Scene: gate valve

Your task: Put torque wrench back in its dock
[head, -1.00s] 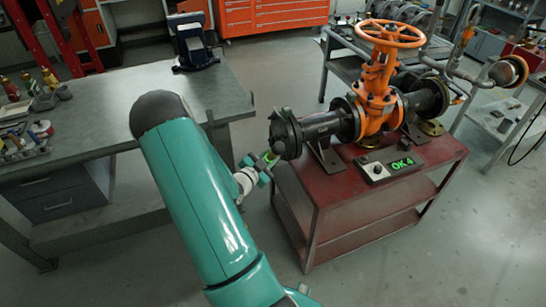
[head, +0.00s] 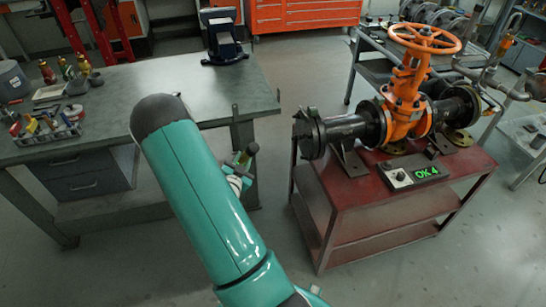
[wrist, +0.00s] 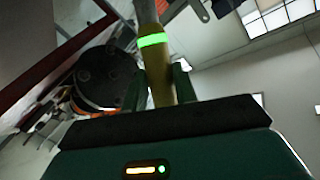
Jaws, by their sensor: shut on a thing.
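The torque wrench (wrist: 162,85) shows in the wrist view as a yellow-brown shaft with a glowing green band, running up out of the picture. My gripper (wrist: 160,75) is shut on it, with one green finger on each side. In the head view my gripper (head: 245,157) is small and partly hidden behind my arm, between the workbench and the red valve cart. It is apart from the valve's black end flange. The wrench's far end is out of view. I cannot tell which thing is its dock.
The grey workbench (head: 165,88) bears a tool tray (head: 50,132) at left and a dark blue stand (head: 225,45) at the back. Open floor lies between bench and cart.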

